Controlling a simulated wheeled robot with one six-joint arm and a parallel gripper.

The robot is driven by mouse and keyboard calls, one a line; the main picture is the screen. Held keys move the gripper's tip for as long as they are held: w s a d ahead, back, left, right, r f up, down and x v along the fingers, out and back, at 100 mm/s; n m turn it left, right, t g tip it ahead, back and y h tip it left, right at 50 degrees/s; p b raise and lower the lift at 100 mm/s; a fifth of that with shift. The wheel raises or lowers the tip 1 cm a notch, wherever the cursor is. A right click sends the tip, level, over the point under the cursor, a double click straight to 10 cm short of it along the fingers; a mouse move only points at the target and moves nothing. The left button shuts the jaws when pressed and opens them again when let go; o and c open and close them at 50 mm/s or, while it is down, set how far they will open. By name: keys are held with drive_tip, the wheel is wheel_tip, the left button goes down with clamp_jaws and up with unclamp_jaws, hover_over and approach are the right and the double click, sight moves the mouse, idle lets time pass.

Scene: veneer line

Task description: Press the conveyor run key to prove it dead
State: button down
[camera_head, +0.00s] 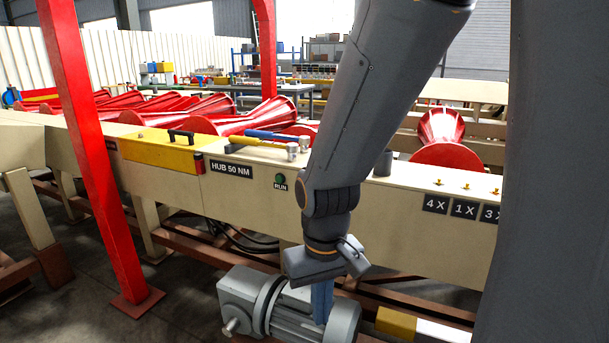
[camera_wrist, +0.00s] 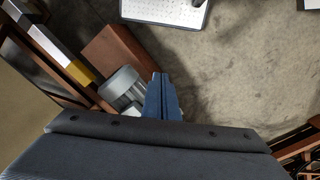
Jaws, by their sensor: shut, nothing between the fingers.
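The green run key (camera_head: 281,179), labelled RUN, is on the cream side panel of the conveyor (camera_head: 245,195) in the head view. It is not recognisable in the wrist view. My gripper (camera_head: 321,302) hangs pointing down in front of the panel, below and to the right of the key and apart from it. Its blue fingers are shut and empty, in front of the grey motor (camera_head: 240,290) in the head view. In the wrist view, my gripper (camera_wrist: 160,84) points toward the floor, with the motor (camera_wrist: 122,86) just left of it.
A yellow cover (camera_head: 160,150) with a black handle and tools with yellow and blue handles (camera_head: 262,138) lie on the conveyor's top edge. A red post (camera_head: 90,150) stands at the left. In the wrist view, a white perforated plate (camera_wrist: 165,12) lies over bare floor (camera_wrist: 240,80).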

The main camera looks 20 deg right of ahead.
sight(279, 179)
idle(0.3)
drive_tip(key=w+a+r+n+t+p, duration=0.1)
drive_tip(key=w+n+t, duration=0.4)
drive_tip(key=w, duration=1.4)
drive_tip(key=w+a+r+n+t+p, duration=0.1)
drive_tip(key=w+r+n+t+p, duration=0.3)
drive_tip(key=w+t, duration=0.8)
drive_tip(key=shift+w+a+r+n+p, duration=0.2)
drive_tip(key=shift+w+a+n+p, duration=0.25)
drive_tip(key=shift+w, duration=3.05)
drive_tip(key=shift+d, duration=0.1)
drive_tip(key=shift+w+d+b, duration=1.05)
drive_tip(key=shift+w+d, duration=2.05)
drive_tip(key=shift+w+d, duration=0.25)
drive_tip(key=shift+w, duration=0.05)
